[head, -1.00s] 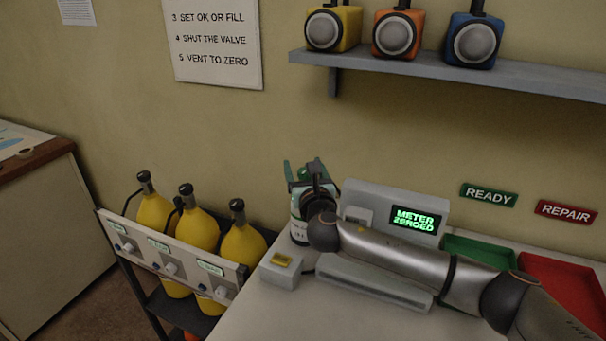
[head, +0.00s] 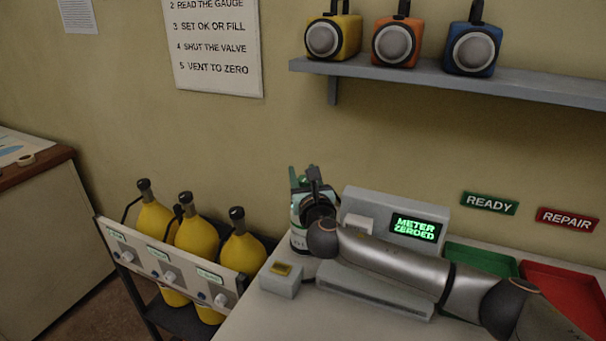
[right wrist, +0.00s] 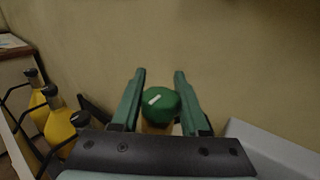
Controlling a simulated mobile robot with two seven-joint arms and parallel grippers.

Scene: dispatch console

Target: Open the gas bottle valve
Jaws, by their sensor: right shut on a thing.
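The gas bottle (head: 298,238) is pale with a green upper part and stands upright at the back left of the bench, partly hidden by my right arm. Its green round valve knob (right wrist: 161,105) shows in the right wrist view, with a short white mark on top. My right gripper (head: 304,180) is at the top of the bottle, its green fingers on either side of the knob, shut on it. The fingers also show in the right wrist view (right wrist: 157,100). My left gripper is not in view.
A grey meter (head: 392,215) reading "METER ZEROED" stands right of the bottle. Three yellow cylinders (head: 198,235) stand in a rack at left. Green (head: 483,259) and red (head: 562,288) trays lie at right.

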